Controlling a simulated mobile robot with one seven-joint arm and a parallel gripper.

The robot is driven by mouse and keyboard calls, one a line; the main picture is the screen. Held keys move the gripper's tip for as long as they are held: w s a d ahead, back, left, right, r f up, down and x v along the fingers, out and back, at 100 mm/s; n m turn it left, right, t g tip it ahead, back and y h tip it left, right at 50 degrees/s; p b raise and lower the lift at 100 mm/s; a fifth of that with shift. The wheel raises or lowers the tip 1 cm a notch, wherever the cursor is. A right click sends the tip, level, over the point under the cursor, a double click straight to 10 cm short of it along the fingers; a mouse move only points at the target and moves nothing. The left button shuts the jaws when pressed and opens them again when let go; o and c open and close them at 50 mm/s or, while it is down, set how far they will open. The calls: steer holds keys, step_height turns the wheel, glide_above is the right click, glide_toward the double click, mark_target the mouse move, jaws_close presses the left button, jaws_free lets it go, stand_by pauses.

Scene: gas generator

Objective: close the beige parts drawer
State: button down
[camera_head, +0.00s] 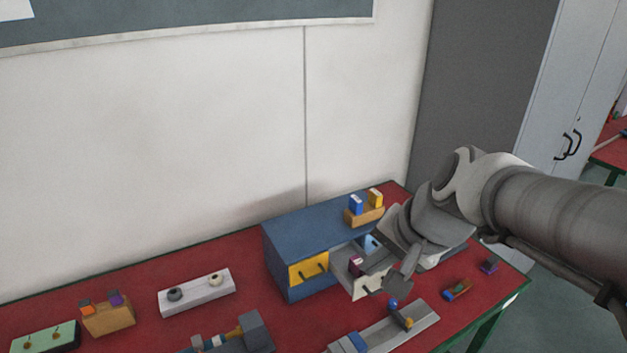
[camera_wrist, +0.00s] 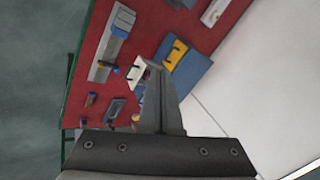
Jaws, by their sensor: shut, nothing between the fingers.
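The beige parts drawer (camera_head: 359,290) sticks out of the right side of the blue cabinet's front (camera_head: 300,240) in the head view. A pink-and-white item (camera_head: 355,265) and a light blue item (camera_head: 370,243) show inside it. My gripper (camera_head: 395,284) is shut and empty, by the right end of the drawer front. The head view does not show clearly whether they touch. In the wrist view the shut fingers (camera_wrist: 155,66) point toward the drawer's pale front (camera_wrist: 135,73) and hide part of the drawer.
A yellow drawer (camera_head: 308,268) sits beside it, shut in the cabinet. A wooden block with blue and yellow pieces (camera_head: 365,214) stands on top. A grey tray (camera_head: 400,330) lies in front on the red table. Small parts (camera_head: 456,290) lie to the right.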

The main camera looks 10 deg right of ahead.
mark_target(357, 260)
steer(key=w+d+f+m+t+b, duration=0.1)
steer(key=w+d+f+m+b, duration=0.15)
steer(key=d+f+m, duration=0.8)
steer(key=w+d+f+m+t+b, duration=0.1)
steer(key=d+f+m+b, duration=0.35)
steer(key=m, duration=0.85)
steer(key=b+x, duration=0.2)
steer(key=x, duration=1.2)
steer(key=shift+w+a, duration=0.4)
steer(key=shift+w, duration=0.1)
steer(key=shift+w, duration=0.1)
steer(key=w+a, duration=0.1)
steer(key=w, duration=0.3)
steer(key=w+a+p, duration=0.1)
steer(key=w, duration=0.2)
steer(key=w+a+p, duration=0.1)
steer(key=w+a, duration=0.1)
steer(key=w, duration=0.2)
steer(key=shift+w+a, duration=0.1)
steer(key=shift+w, duration=0.25)
steer(key=shift+n, duration=0.25)
